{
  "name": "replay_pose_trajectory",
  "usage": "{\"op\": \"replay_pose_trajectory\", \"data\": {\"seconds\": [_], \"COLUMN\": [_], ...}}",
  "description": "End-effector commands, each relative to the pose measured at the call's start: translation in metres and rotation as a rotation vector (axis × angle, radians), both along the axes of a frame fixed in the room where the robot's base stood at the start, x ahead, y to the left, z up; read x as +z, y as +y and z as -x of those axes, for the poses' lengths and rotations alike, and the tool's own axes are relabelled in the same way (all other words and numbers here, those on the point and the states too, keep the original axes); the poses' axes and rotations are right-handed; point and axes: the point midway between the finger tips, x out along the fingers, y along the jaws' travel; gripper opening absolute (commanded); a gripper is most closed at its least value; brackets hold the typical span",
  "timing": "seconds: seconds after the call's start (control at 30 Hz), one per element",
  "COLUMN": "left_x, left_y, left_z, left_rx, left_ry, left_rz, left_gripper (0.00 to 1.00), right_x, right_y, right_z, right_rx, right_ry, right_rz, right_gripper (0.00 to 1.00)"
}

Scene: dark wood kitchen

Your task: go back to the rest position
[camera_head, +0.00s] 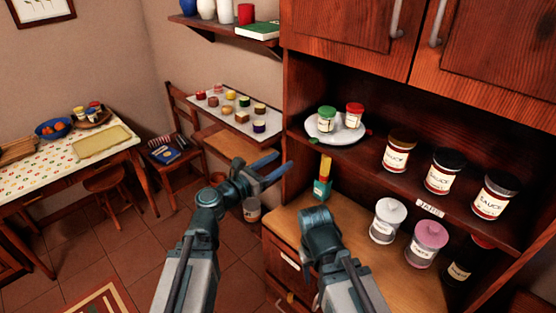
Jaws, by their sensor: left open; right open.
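My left gripper (281,164) is in mid-air at the middle of the view. Its two blue fingers are apart, with nothing between them, and point right toward the cabinet's edge. My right gripper (317,219) is lower, over the front of the wooden counter (390,279). It is open; its fingers are mostly hidden behind its own wrist, and I see nothing held in it.
White and pink jars (387,220) stand farther right. Above, a shelf holds sauce jars (397,151) and a plate (339,136) with two small jars. Open floor (150,235) lies at left.

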Motion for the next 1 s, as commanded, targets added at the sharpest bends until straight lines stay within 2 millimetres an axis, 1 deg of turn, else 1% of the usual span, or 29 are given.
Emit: {"op": "replay_pose_trajectory", "data": {"seconds": [0.47, 0.57, 0.67, 0.77, 0.8, 0.87, 0.9, 0.97, 1.0], "left_x": [0.000, -0.009, -0.033, -0.073, -0.090, -0.116, -0.133, -0.156, -0.169], "left_y": [0.000, -0.006, -0.018, -0.028, -0.028, -0.024, -0.019, -0.008, 0.002], "left_z": [0.000, 0.003, 0.012, 0.029, 0.037, 0.049, 0.058, 0.071, 0.079], "left_rx": [-0.002, -0.032, -0.117, -0.277, -0.358, -0.490, -0.586, -0.738, -0.843], "left_ry": [-0.002, -0.030, -0.107, -0.221, -0.270, -0.341, -0.387, -0.449, -0.487], "left_rz": [-0.006, -0.097, -0.341, -0.695, -0.841, -1.047, -1.176, -1.350, -1.451], "left_gripper": [0.57, 0.57, 0.57, 0.57, 0.57, 0.57, 0.57, 0.57, 0.57], "right_x": [0.000, 0.000, 0.000, 0.000, 0.000, 0.000, 0.000, 0.000, 0.000], "right_y": [0.000, 0.000, 0.000, 0.000, 0.000, 0.000, 0.000, 0.000, 0.000], "right_z": [0.000, 0.000, 0.000, 0.000, 0.000, 0.000, 0.000, 0.000, 0.000], "right_rx": [0.000, 0.000, 0.000, 0.000, 0.000, 0.000, 0.000, 0.000, 0.000], "right_ry": [0.000, 0.000, 0.000, 0.000, 0.000, 0.000, 0.000, 0.000, 0.000], "right_rz": [0.000, 0.000, 0.000, 0.000, 0.000, 0.000, 0.000, 0.000, 0.000], "right_gripper": [0.50, 0.50, 0.50, 0.50, 0.50, 0.50, 0.50, 0.50, 0.50]}}
